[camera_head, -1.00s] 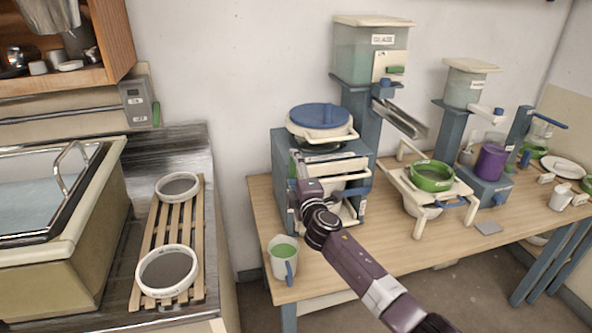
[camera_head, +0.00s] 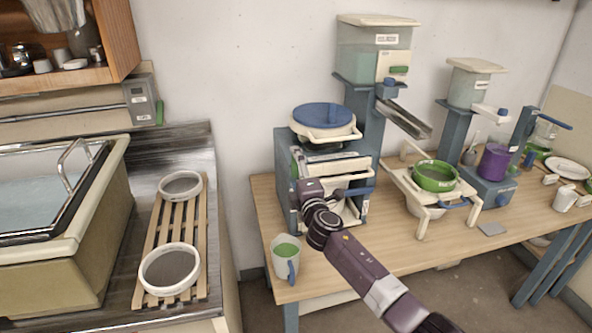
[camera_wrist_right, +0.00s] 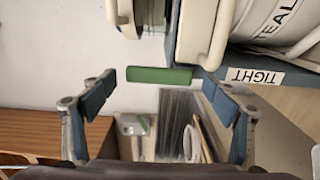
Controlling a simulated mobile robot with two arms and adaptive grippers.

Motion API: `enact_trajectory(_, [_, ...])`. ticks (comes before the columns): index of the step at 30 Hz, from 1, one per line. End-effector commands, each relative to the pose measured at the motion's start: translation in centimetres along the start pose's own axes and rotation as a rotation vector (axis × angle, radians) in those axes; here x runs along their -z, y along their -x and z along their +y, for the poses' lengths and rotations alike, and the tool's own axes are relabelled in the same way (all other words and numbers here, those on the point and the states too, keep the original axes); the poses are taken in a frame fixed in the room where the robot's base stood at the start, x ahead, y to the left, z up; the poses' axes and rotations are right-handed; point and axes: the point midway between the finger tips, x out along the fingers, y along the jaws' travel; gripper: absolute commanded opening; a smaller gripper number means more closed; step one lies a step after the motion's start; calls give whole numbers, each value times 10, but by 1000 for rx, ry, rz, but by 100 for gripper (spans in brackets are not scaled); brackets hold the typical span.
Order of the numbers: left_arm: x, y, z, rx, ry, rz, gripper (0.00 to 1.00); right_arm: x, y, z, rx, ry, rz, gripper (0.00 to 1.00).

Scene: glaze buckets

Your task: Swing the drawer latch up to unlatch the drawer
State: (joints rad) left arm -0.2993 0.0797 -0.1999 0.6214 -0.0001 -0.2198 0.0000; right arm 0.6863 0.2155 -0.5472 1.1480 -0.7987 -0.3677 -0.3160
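The blue-framed machine (camera_head: 283,170) with cream drawer parts stands at the left end of the wooden table. My right gripper (camera_head: 304,186) is at its front, with the fingers mostly hidden in the head view. In the right wrist view my right gripper (camera_wrist_right: 162,90) is open, its two blue-padded fingers wide apart. A green bar (camera_wrist_right: 160,75), which looks like the latch handle, lies crosswise between and just beyond the fingertips. I see no contact with it. The latch cannot be made out in the head view. My left gripper is not in view.
A white mug (camera_head: 281,267) with green contents stands at the table's front left corner. A green bowl (camera_head: 434,184) sits on a cream stand to the right. A label reading TIGHT (camera_wrist_right: 256,76) is beside the right finger in the wrist view.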

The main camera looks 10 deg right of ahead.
Motion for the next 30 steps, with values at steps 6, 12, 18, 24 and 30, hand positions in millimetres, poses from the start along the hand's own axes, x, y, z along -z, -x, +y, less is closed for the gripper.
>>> enact_trajectory(6, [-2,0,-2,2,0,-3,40,0,0,0,0,-2,0,80])
enact_trajectory(12, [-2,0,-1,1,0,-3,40,-1,10,0,-2,-2,-1,80])
enact_trajectory(18, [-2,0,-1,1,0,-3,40,-1,37,-1,0,-2,0,80])
enact_trajectory(24, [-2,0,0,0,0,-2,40,0,72,-1,1,-2,1,80])
enact_trajectory(30, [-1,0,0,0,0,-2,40,0,102,-1,1,-2,1,80])
